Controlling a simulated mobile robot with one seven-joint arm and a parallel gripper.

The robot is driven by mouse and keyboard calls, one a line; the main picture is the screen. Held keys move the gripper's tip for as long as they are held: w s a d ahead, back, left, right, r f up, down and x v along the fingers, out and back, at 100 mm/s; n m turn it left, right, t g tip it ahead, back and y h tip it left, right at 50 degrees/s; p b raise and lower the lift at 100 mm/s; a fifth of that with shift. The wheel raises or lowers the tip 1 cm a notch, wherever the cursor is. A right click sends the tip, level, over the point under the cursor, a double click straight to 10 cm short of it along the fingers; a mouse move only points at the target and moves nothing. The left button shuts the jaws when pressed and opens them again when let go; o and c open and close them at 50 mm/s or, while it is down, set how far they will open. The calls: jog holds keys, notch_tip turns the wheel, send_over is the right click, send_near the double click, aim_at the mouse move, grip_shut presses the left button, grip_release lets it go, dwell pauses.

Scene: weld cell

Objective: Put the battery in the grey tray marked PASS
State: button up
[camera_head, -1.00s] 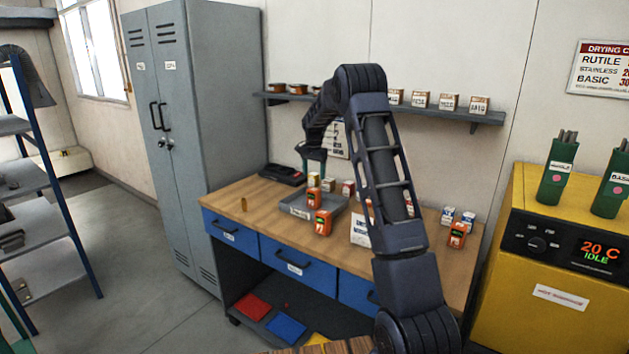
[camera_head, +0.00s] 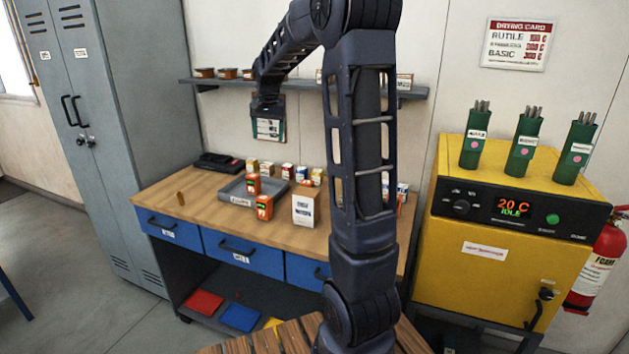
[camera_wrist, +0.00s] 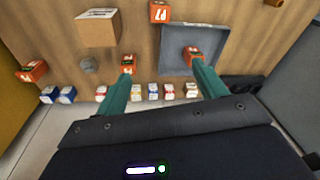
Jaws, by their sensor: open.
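A grey tray (camera_head: 229,190) with a white label lies on the bench; the label is too small to read. Several orange blocks with dark tops look like batteries; I cannot tell which one the task means. One orange block (camera_head: 253,184) stands in the tray, also in the wrist view (camera_wrist: 193,57). Another (camera_head: 264,207) stands in front of the tray. A third (camera_wrist: 128,63) shows beside the left fingertip in the wrist view, and a fourth (camera_wrist: 32,70) is farther left. My gripper (camera_head: 268,136) is open and empty, pointing down above the back of the bench.
A cardboard carton (camera_head: 305,208) stands right of the tray. Small boxes (camera_head: 287,171) line the bench's back. A brass cylinder (camera_head: 181,198) stands at the left, with clear wood around it. A wall shelf (camera_head: 225,82) hangs behind my arm. A yellow oven (camera_head: 480,260) stands right.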

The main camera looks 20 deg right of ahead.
jog(key=s+d+r+n+t, duration=0.1)
jog(key=s+r+n, duration=0.1)
jog(key=s, duration=0.8)
jog(key=s+d+r+n, duration=0.1)
jog(key=s, duration=0.9)
jog(key=s+f+n+t, duration=0.1)
jog(key=s+f, duration=0.1)
jog(key=s, duration=0.5)
jog(key=s+f+n, duration=0.1)
jog(key=s+f, duration=0.2)
jog(key=s, duration=0.5)
jog(key=shift+s+d+f+n+t, duration=0.2)
jog(key=shift+s+n+t, duration=0.1)
jog(key=shift+t, duration=0.1)
